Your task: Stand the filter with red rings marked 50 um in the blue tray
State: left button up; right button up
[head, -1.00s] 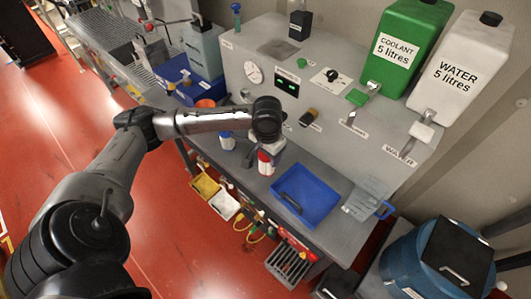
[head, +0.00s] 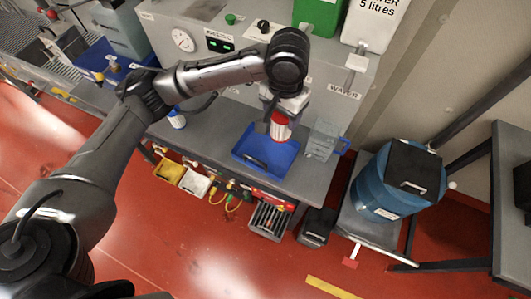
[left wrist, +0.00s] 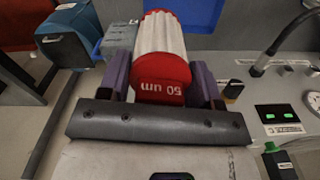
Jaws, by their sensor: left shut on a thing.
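The filter with red rings (head: 280,129) is white between its red ends and hangs upright from my left gripper (head: 287,106), over the blue tray (head: 245,146). In the left wrist view the filter (left wrist: 161,60) sits between the two purple fingers of the shut gripper (left wrist: 163,85). Its near red cap reads 50 um. The blue tray (left wrist: 182,12) shows behind it at the top of that view. I cannot tell whether the filter's lower end touches the tray floor. My right gripper is not in view.
A clear measuring jug (head: 322,140) stands close to the right of the tray. A blue-ringed filter (head: 177,117) stands on the bench to the left. The machine's panel with a gauge (head: 183,40) rises behind. A blue drum (head: 385,185) is at the right.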

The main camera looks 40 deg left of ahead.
pick_arm(q)
jog(key=shift+d+r, duration=0.5)
jog(key=shift+w, duration=0.1)
jog(key=w+a+f, duration=0.1)
jog(key=a+f, duration=0.5)
jog(key=f, duration=0.5)
jog(key=w+a+f+n, duration=0.1)
jog(key=a+f, duration=0.6)
jog(key=f, duration=0.4)
jog(key=shift+f+n, duration=0.25)
jog(key=shift+n, duration=0.05)
jog(key=shift+f, duration=0.15)
jog(key=shift+f, duration=0.4)
